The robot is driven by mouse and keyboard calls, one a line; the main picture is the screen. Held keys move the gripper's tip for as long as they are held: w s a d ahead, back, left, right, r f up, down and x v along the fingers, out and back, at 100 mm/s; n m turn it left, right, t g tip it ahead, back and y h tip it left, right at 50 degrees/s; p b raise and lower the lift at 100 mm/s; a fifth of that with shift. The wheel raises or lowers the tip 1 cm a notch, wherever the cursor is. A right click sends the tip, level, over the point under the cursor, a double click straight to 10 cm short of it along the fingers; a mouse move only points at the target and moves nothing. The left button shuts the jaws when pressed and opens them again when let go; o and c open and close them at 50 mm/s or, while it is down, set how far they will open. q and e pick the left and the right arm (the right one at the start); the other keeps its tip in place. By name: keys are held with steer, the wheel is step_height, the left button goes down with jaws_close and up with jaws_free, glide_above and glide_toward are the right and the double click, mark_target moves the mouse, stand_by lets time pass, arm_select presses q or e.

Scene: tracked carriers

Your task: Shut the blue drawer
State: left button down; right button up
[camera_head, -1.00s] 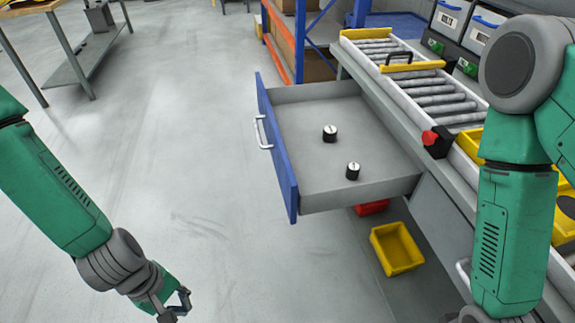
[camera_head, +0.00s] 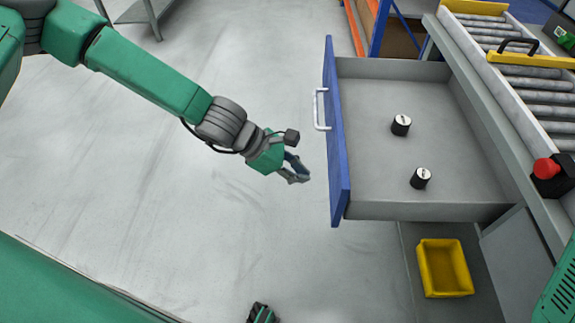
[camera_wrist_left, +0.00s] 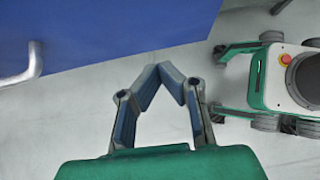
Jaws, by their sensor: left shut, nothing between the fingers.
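The blue drawer (camera_head: 336,135) stands open, with its blue front to the left and its grey tray (camera_head: 450,170) pulled out from the workbench. A white handle (camera_head: 319,110) is on the front. Two small black cylinders with pale tops (camera_head: 401,125) (camera_head: 420,178) stand in the tray. My left gripper (camera_head: 304,177) is shut and empty, a little to the left of the drawer front and below the handle. In the left wrist view its fingertips (camera_wrist_left: 172,68) meet, near the blue front (camera_wrist_left: 110,35), with part of the handle (camera_wrist_left: 33,65) at left. My right gripper is not in view.
A roller conveyor (camera_head: 535,85) with a red button (camera_head: 545,168) runs along the bench at right. A yellow bin (camera_head: 445,268) lies on the floor below the drawer. The floor (camera_head: 220,235) left of the drawer is largely clear.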

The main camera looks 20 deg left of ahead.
mark_target(333, 184)
arm_select(q)
steer(key=d, duration=0.1)
steer(key=d+f, duration=0.1)
steer(key=w+d, duration=0.1)
steer(key=shift+w+d+f+b, duration=0.1)
steer(key=shift+d+f+b, duration=0.1)
steer(key=shift+f+b, duration=0.1)
steer(key=shift+w+d, duration=0.2)
steer(key=shift+d, duration=0.3)
steer(key=shift+d+r, duration=0.1)
steer(key=shift+d, duration=0.2)
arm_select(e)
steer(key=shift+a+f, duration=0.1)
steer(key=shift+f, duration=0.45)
